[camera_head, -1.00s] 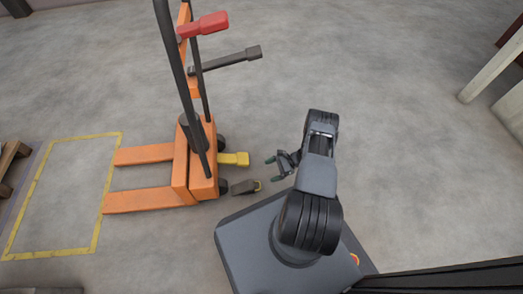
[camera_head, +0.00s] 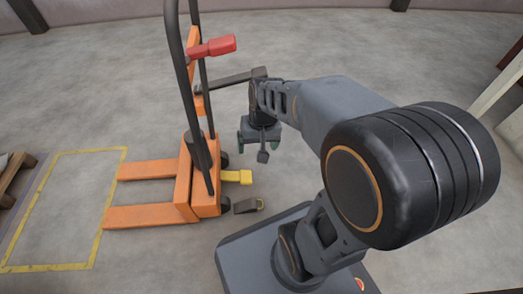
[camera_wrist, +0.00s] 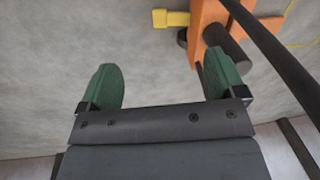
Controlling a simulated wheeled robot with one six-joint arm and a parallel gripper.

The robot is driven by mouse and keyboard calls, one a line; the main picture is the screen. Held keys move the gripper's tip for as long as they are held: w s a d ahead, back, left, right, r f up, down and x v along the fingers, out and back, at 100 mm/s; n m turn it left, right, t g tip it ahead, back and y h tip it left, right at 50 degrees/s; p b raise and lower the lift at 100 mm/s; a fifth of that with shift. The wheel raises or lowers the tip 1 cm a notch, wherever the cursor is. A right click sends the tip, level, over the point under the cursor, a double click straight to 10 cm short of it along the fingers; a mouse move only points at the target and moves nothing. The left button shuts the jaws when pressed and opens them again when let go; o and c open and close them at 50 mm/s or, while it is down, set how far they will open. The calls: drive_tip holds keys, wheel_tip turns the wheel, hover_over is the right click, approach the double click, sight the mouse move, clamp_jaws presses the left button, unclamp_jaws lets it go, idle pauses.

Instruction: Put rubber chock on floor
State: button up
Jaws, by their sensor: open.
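The rubber chock (camera_head: 246,205) is a small dark block with a yellowish loop at its right end. It lies on the floor (camera_head: 80,110) in the head view, just right of the orange lift truck and below its yellow pedal. My gripper (camera_head: 258,146) is open and points down, above and apart from the chock in the picture. The wrist view shows its two green fingers (camera_wrist: 162,82) wide apart with only grey floor between them. I cannot make out the chock in the wrist view.
The orange lift truck (camera_head: 205,190) stands left of my arm, with a yellow pedal (camera_head: 237,177), a red-handled lever (camera_head: 212,46) and a dark lever (camera_head: 226,81) behind my gripper. Its forks reach into a yellow floor outline (camera_head: 98,220). A wooden pallet (camera_head: 14,172) is at far left.

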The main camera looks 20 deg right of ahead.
drive_tip(key=s+r, duration=0.1)
drive_tip(key=s+n+t+h, duration=0.1)
drive_tip(key=s, duration=0.1)
drive_tip(key=s+a+r+n, duration=0.1)
drive_tip(key=shift+s+r+t, duration=0.3)
drive_tip(key=shift+s+t, duration=0.05)
drive_tip(key=shift+t, duration=0.05)
